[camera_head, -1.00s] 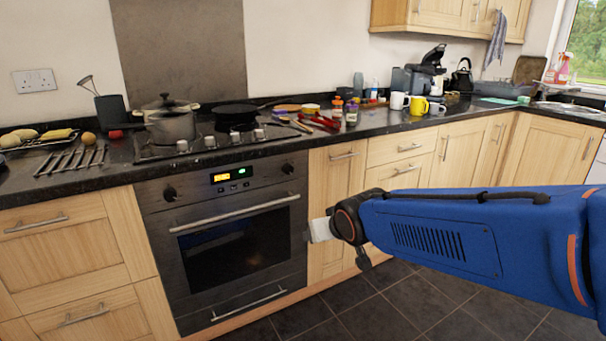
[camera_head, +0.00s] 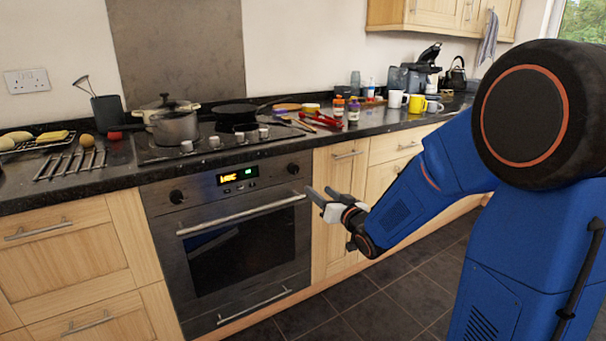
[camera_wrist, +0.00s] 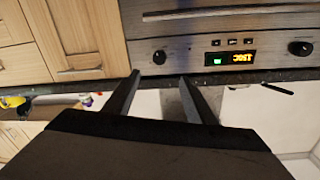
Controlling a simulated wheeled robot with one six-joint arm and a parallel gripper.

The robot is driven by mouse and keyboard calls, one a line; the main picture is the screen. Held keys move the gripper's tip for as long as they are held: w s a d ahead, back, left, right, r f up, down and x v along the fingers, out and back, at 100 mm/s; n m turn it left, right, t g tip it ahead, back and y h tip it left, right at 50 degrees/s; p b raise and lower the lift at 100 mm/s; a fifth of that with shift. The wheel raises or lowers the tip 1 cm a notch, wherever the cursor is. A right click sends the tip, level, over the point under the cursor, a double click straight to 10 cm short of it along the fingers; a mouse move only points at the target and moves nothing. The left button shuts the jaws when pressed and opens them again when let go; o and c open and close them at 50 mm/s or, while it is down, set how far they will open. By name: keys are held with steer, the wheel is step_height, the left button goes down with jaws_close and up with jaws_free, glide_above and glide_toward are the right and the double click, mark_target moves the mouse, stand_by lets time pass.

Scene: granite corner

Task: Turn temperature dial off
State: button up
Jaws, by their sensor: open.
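The oven front has two dark round dials beside a lit display (camera_head: 237,175). The left dial (camera_head: 176,197) and right dial (camera_head: 293,168) show no readable marks, so I cannot tell which sets temperature. My gripper (camera_head: 318,190) is open and empty, in front of the oven's right edge, just right of and below the right dial. The wrist view is upside down; there the right dial (camera_wrist: 159,58) appears between and just beyond my open fingertips (camera_wrist: 159,75), apart from them. The left dial (camera_wrist: 300,48) is at that view's right edge.
The oven door handle (camera_head: 245,214) runs below the dials. Above is the dark countertop (camera_head: 90,183) with a hob, a pot (camera_head: 174,127) and a pan (camera_head: 236,110). Cabinet doors flank the oven. The floor (camera_head: 350,305) before it is clear.

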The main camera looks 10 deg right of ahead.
mark_target(294, 171)
steer(key=x, duration=1.7)
steer(key=shift+w, duration=0.1)
steer(key=c, duration=1)
